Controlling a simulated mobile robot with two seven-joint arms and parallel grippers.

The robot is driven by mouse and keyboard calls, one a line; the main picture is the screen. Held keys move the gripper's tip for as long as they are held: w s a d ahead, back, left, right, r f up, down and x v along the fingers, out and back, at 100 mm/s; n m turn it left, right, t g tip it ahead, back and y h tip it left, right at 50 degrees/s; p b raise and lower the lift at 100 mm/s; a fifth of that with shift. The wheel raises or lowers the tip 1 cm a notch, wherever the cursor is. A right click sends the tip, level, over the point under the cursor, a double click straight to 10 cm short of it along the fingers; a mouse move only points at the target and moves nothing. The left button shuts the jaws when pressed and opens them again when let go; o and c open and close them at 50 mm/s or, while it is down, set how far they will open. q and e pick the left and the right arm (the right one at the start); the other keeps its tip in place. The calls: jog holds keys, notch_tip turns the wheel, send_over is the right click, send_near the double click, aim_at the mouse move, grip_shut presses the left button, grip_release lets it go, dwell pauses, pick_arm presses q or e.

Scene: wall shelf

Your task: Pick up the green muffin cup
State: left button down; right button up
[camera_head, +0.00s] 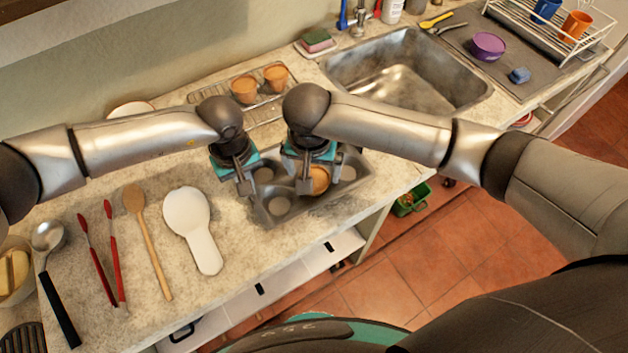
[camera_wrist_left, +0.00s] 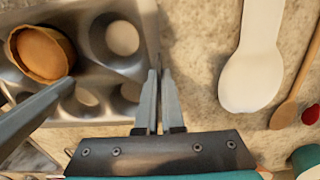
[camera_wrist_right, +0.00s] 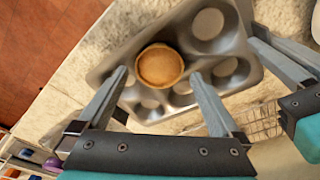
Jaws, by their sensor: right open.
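I see no green muffin cup; the cups in view look orange-brown. One brown muffin cup (camera_head: 320,180) sits in a pocket of the grey muffin tin (camera_head: 268,215) on the counter. It also shows in the left wrist view (camera_wrist_left: 42,52) and the right wrist view (camera_wrist_right: 160,66). My right gripper (camera_head: 308,180) is open above the tin, its fingertips on either side of this cup in the right wrist view (camera_wrist_right: 160,75). My left gripper (camera_head: 244,182) is at the tin's left edge, its fingers together and empty in the left wrist view (camera_wrist_left: 158,78).
Two more brown cups (camera_head: 244,90) stand on a wire cooling rack (camera_head: 262,115) behind my arms. A white spoon rest (camera_head: 195,225), wooden spoon (camera_head: 148,240) and red tongs (camera_head: 98,260) lie to the left. A sink (camera_head: 405,72) is at the right. The counter's front edge is close.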

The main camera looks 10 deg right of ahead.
jog(key=shift+w+d+f, duration=0.1)
jog(key=shift+w+f, duration=0.05)
jog(key=shift+f, duration=0.7)
jog(key=shift+w+f, duration=0.1)
jog(key=shift+f, duration=0.75)
jog(key=c, duration=1.1)
